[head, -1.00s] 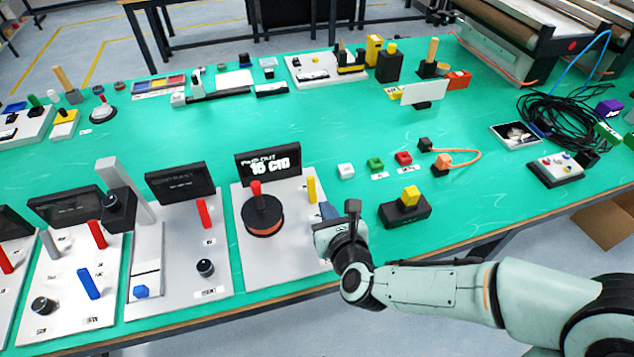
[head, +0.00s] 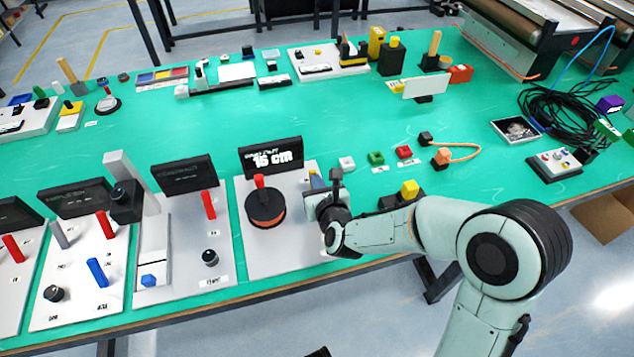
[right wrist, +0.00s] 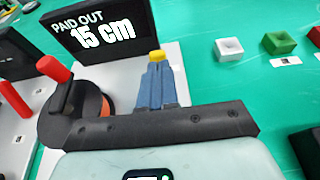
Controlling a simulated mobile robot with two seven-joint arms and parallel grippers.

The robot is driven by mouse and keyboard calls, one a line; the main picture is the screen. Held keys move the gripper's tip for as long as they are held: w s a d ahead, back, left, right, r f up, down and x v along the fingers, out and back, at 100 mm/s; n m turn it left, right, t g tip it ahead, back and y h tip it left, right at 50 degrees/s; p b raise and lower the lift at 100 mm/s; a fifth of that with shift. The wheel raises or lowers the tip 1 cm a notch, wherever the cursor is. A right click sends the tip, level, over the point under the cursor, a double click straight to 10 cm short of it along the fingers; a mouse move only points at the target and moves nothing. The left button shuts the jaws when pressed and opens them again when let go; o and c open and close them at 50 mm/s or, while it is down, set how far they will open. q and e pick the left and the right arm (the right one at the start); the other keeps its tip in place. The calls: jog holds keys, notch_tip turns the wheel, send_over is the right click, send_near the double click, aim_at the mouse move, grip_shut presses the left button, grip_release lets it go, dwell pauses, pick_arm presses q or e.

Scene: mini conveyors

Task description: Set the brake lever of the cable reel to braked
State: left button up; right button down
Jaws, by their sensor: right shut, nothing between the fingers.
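The cable reel (head: 266,213) is a black and orange drum with a red crank knob (head: 259,182), on a light panel. It also shows in the right wrist view (right wrist: 82,112). Its brake lever (right wrist: 157,56) shows only as a yellow tip just beyond my right fingers in the right wrist view. The rest of the lever is hidden behind the blue fingers. My right gripper (right wrist: 157,72) is shut with nothing between its fingers, close to the lever; I cannot tell if they touch. In the head view the right gripper (head: 314,180) is at the panel's right side. My left gripper is not in view.
A black display (head: 271,157) reading 15 cm stands behind the reel. A panel with a red lever (head: 208,205) and black knob is to the left. Green table lies clear behind the display.

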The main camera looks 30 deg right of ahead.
jog(key=shift+w+d+r+g+p, duration=0.1)
jog(key=shift+w+d+g+p, duration=0.05)
jog(key=shift+w+g+p, duration=0.4)
jog(key=shift+w+r+g+p, duration=0.15)
jog(key=shift+g+p, duration=0.1)
jog(key=shift+p, duration=0.25)
jog(key=shift+w+g+y+p, duration=0.1)
jog(key=shift+g+y+p, duration=0.2)
jog(key=shift+p, duration=0.1)
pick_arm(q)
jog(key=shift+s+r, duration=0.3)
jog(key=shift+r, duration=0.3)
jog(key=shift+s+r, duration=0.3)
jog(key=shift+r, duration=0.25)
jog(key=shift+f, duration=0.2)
pick_arm(e)
jog(key=shift+f, duration=0.25)
